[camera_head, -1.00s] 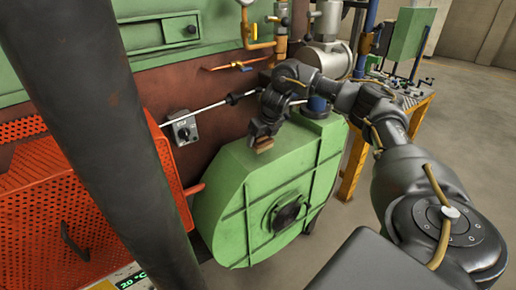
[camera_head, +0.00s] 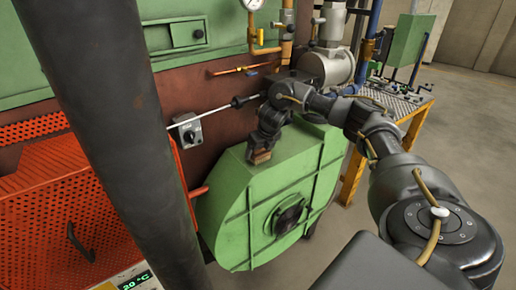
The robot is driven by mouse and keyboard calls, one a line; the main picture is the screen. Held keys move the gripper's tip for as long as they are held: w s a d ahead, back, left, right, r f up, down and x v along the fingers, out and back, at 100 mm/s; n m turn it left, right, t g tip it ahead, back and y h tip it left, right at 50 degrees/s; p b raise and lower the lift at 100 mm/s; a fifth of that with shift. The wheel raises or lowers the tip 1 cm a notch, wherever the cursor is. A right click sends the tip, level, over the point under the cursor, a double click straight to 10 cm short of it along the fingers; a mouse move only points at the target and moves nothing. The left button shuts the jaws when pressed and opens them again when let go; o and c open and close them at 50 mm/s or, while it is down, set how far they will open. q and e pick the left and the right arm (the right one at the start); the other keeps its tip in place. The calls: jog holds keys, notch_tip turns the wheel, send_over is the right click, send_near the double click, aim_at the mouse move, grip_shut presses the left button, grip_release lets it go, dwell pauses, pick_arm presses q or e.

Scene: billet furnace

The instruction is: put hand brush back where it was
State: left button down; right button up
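My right gripper (camera_head: 262,148) points down just over the top of the green rounded housing (camera_head: 235,205). A small brown block, which looks like part of the hand brush (camera_head: 261,157), shows at its fingertips. The gripper appears shut on it, though the fingers are dark and small here. The rest of the brush is hidden or too small to make out. I cannot tell whether the block touches the housing. My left gripper is out of view.
A thick dark pipe (camera_head: 115,130) crosses the near left. Behind it is an orange perforated guard (camera_head: 40,205). A metal rod with a black grip (camera_head: 240,101) runs behind my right gripper. A yellow-legged table (camera_head: 400,105) stands at right, with clear floor beyond.

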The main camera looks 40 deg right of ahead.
jog(key=o, duration=0.3)
jog(key=shift+s+d, duration=0.1)
jog(key=shift+d, duration=0.15)
jog(key=shift+s+d, duration=0.1)
jog(key=shift+s, duration=0.15)
jog(key=shift+s+r, duration=0.1)
jog(key=shift+r, duration=0.15)
jog(key=r, duration=0.1)
jog(key=a+r, duration=0.1)
jog(key=shift+s+r, duration=0.2)
jog(key=shift+r, duration=0.15)
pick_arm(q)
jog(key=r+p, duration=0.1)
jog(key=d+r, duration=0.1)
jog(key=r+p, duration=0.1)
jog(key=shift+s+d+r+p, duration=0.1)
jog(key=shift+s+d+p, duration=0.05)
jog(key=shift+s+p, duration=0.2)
pick_arm(e)
jog(key=v, duration=0.8)
jog(key=shift+s+r, duration=0.1)
jog(key=shift+r, duration=0.15)
